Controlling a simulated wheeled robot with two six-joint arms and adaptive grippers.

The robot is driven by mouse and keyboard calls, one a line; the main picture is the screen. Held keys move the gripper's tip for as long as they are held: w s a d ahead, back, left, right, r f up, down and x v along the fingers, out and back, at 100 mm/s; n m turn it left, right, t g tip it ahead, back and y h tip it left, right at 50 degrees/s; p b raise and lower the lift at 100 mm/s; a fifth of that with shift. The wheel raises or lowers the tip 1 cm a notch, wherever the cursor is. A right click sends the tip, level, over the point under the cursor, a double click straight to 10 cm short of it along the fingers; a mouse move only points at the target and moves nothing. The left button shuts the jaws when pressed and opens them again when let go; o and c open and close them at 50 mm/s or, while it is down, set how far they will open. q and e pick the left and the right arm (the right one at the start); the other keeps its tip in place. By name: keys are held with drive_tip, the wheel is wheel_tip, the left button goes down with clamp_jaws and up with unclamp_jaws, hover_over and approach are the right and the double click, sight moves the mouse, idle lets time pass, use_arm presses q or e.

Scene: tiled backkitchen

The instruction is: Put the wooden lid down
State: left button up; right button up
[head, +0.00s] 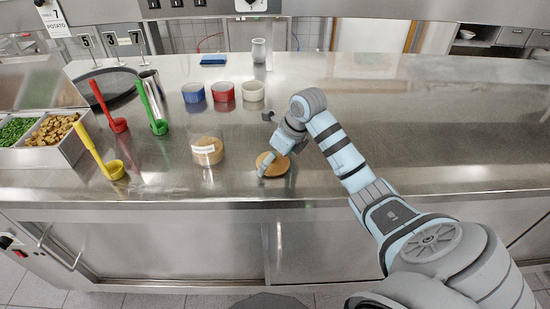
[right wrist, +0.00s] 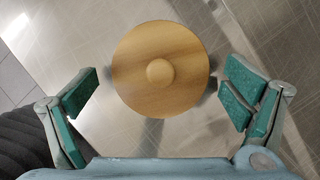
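The round wooden lid (head: 280,167) with its small knob appears to lie flat on the steel counter, near the front edge. It also shows in the right wrist view (right wrist: 160,90), knob facing the camera. My right gripper (right wrist: 160,98) is open, with its green-padded fingers apart on either side of the lid and a gap to each. In the head view the right gripper (head: 270,163) is just above the lid and hides part of it. My left gripper is not in view.
A labelled clear jar with brown contents (head: 207,151) stands left of the lid. Behind are blue (head: 193,93), red (head: 223,92) and white (head: 253,92) ramekins. Yellow (head: 100,152), red and green ladles stand further left. The counter right of my arm is clear.

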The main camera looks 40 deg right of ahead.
drive_tip(key=shift+r, duration=0.25)
drive_tip(key=p+v, duration=0.1)
drive_tip(key=v, duration=1)
drive_tip(key=shift+r, duration=0.4)
drive_tip(key=shift+s, duration=0.15)
